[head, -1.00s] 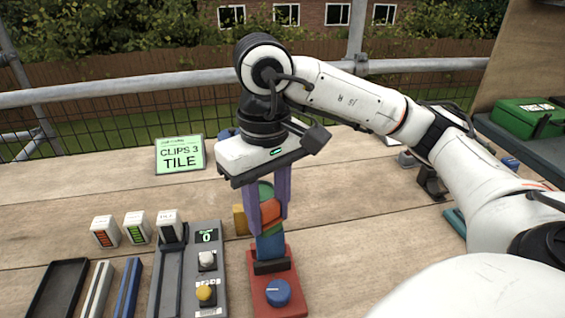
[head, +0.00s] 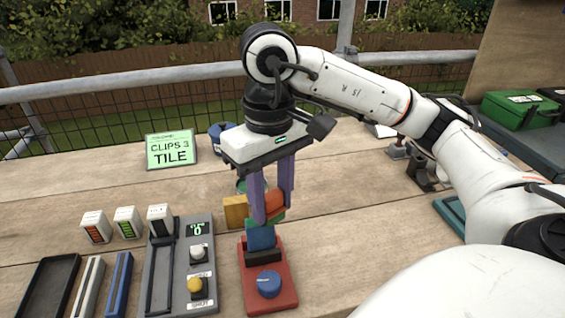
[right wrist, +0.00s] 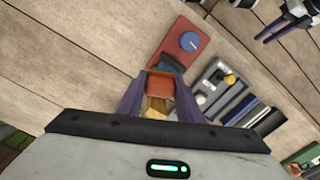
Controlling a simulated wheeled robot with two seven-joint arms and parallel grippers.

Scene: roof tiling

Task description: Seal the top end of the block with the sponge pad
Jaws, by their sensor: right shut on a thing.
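The blue block (head: 261,237) stands upright in the dark holder of a red base (head: 268,291) with a blue knob. My right gripper (head: 271,208) is above it, with its purple fingers pointing down. It is shut on an orange-red pad (head: 275,203), which I take for the sponge pad and which looks tilted in the head view. The pad also shows between the fingers in the right wrist view (right wrist: 161,88). A green part (head: 277,224) shows between pad and block. The fingers partly hide the block's top, so I cannot tell whether the pad touches it.
A yellow block (head: 235,211) stands close behind the base. A grey console (head: 181,270) with knobs is to the left, with small labelled boxes (head: 127,222) beside it. A green sign (head: 171,150) stands farther back. The table right of the base is clear.

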